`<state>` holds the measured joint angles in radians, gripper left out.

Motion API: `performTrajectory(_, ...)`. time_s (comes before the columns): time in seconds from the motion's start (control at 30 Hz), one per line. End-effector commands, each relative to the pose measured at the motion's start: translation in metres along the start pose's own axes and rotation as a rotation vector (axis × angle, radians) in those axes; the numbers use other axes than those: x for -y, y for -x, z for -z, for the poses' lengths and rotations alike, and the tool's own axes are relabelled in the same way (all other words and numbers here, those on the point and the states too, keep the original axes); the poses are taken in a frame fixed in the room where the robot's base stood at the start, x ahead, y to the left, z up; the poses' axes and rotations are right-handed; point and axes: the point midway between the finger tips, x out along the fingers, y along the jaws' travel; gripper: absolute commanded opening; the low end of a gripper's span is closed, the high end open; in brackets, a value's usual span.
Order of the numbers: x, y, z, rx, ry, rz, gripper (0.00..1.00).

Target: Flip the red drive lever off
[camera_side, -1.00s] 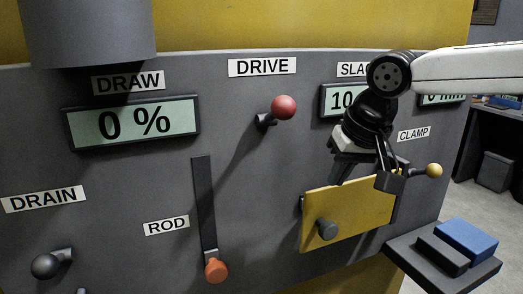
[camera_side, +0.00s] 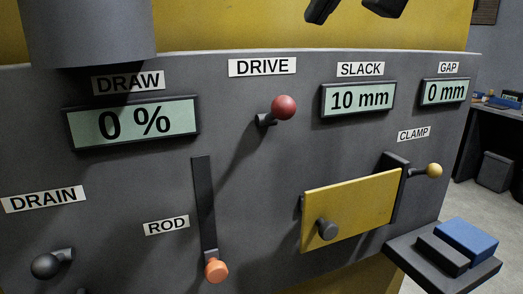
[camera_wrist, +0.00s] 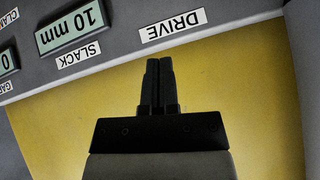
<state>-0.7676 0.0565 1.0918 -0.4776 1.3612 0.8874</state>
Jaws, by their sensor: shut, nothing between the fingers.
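The red drive lever (camera_side: 283,107) is a red ball on a short dark stem, on the grey panel under the DRIVE label (camera_side: 262,67). The ball sits up and right of its pivot in the side view. My gripper (camera_wrist: 159,66) is shut and empty in the wrist view, its two dark fingers together in front of the yellow surface. In the side view only dark parts of my arm's end show at the top edge, above the panel and apart from the lever. The lever is not seen in the wrist view; the DRIVE label (camera_wrist: 172,24) is, upside down.
The DRAW display (camera_side: 133,122) reads 0 %, SLACK (camera_side: 358,98) 10 mm, GAP (camera_side: 444,91) 0 mm. An orange rod handle (camera_side: 216,270), a dark drain knob (camera_side: 47,266), a yellow flap (camera_side: 360,205) and a yellow-knobbed clamp (camera_side: 434,170) also stick out. The space around the red ball is clear.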

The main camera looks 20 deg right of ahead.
Motion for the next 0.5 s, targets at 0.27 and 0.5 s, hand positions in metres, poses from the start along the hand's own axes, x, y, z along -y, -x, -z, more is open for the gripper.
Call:
performTrajectory(0.27, 0.0014, 0.009, 0.008, -0.036, 0.007, -0.002, 0.0)
performTrajectory(0.5, 0.0013, 0.0087, 0.0079, -0.036, 0.006, -0.001, 0.0)
